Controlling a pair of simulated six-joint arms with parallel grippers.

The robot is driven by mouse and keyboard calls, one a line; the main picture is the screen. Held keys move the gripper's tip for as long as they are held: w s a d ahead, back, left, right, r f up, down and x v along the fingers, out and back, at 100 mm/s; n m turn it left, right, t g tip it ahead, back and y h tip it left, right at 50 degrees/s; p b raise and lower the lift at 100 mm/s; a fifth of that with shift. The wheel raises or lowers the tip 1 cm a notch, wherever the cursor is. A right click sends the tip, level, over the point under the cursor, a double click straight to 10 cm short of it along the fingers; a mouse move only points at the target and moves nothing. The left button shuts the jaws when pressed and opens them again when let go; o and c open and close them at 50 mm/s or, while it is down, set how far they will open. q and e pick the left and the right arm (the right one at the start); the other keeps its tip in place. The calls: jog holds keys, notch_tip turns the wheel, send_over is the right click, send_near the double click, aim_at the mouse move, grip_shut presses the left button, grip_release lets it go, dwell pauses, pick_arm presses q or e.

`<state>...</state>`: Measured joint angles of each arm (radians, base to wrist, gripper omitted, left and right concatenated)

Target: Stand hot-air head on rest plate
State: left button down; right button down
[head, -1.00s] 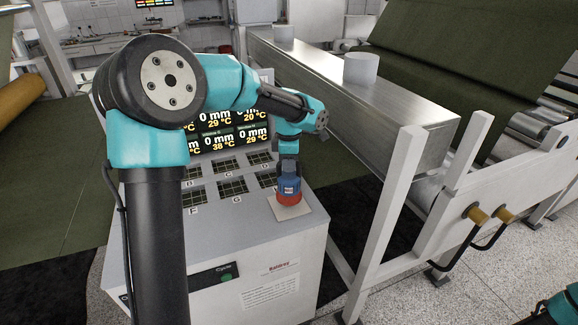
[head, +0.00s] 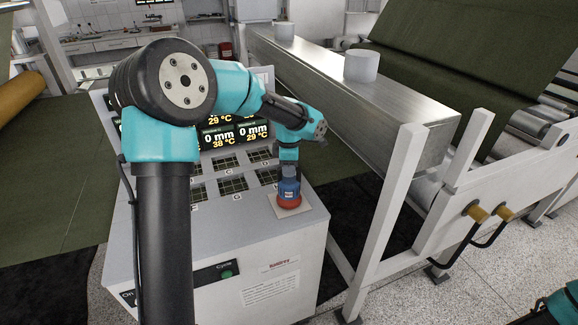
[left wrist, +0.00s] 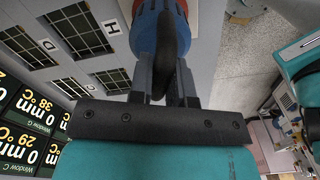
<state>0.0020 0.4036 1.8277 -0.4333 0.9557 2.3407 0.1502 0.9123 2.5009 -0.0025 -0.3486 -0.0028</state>
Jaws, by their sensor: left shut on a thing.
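The hot-air head (head: 289,191) is blue with a red-orange lower part. It stands about upright over the pale rest plate (head: 302,209) on the console top; I cannot tell whether it touches the plate. My left gripper (head: 289,169) is shut on its upper part from above. In the left wrist view, the two dark fingers (left wrist: 166,85) close on a black part of the hot-air head (left wrist: 148,28), whose blue and red body shows at the top edge. Part of the rest plate is hidden behind the head. Only a piece of my right arm shows at the bottom right, without its gripper.
The grey console (head: 230,236) has a sloped display (head: 232,134) and several gridded windows beside the plate. A long metal beam (head: 350,85) and a white machine frame (head: 389,215) stand close on the right. The console's front top is clear.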

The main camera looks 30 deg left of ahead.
pick_arm(q)
jog(key=shift+f, duration=0.1)
jog(key=c, duration=1.1)
grip_release()
notch_tip(320, 180, up, 12)
jog(key=shift+r, duration=0.15)
